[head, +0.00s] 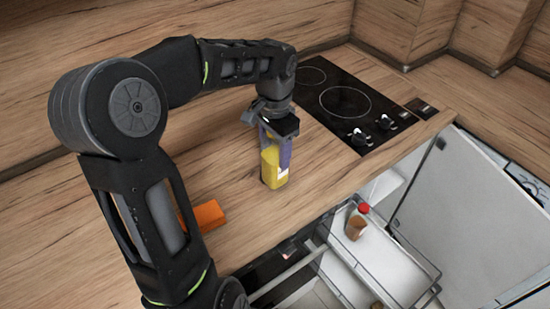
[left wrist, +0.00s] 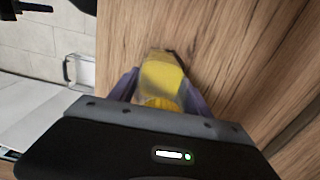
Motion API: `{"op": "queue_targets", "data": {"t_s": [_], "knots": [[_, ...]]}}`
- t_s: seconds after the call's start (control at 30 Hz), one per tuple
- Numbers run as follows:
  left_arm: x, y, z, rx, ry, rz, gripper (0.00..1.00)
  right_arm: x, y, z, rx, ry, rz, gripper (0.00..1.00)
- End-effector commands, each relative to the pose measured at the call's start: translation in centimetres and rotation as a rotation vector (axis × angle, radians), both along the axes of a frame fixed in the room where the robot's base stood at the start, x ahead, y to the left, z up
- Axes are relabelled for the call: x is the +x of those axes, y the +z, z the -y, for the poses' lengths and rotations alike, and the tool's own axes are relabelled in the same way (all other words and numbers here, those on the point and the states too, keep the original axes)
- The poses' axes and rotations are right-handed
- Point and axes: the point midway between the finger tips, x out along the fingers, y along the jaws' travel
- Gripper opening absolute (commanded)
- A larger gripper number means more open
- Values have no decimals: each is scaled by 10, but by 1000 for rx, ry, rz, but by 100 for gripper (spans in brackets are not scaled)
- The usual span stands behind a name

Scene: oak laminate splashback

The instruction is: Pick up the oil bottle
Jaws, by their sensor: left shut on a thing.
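The yellow oil bottle (head: 271,168) stands upright, or nearly so, on or just above the wooden counter, left of the hob. My left gripper (head: 277,139) is above it and shut on its upper part, with one purple finger showing on its right side. In the left wrist view the yellow bottle (left wrist: 163,78) sits between the two purple fingers (left wrist: 160,92). I cannot tell whether its base touches the counter. My right gripper is not in view.
A black hob (head: 345,100) with knobs lies at the back right. An orange block (head: 209,215) lies on the counter behind my arm. Below the counter's front edge, an open drawer rack (head: 385,250) holds a brown, red-capped bottle (head: 356,226).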

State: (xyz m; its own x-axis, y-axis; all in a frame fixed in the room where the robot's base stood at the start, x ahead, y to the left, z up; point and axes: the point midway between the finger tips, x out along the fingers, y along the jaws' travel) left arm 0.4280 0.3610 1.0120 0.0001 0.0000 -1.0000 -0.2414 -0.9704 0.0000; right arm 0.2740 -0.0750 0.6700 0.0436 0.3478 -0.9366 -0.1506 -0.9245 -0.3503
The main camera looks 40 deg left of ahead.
Motion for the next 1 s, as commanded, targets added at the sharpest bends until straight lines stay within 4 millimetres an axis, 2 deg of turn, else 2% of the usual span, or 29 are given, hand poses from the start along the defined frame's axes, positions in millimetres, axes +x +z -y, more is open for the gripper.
{"op": "queue_targets", "data": {"t_s": [0.07, 0.6, 1.0], "knots": [[0, 0, 0, 0, 0, 0, 43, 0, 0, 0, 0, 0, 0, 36], [0, 0, 0, 0, 0, 0, 0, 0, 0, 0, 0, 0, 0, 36], [1, 1, 0, 0, 0, 2, 0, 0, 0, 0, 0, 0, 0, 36]]}}
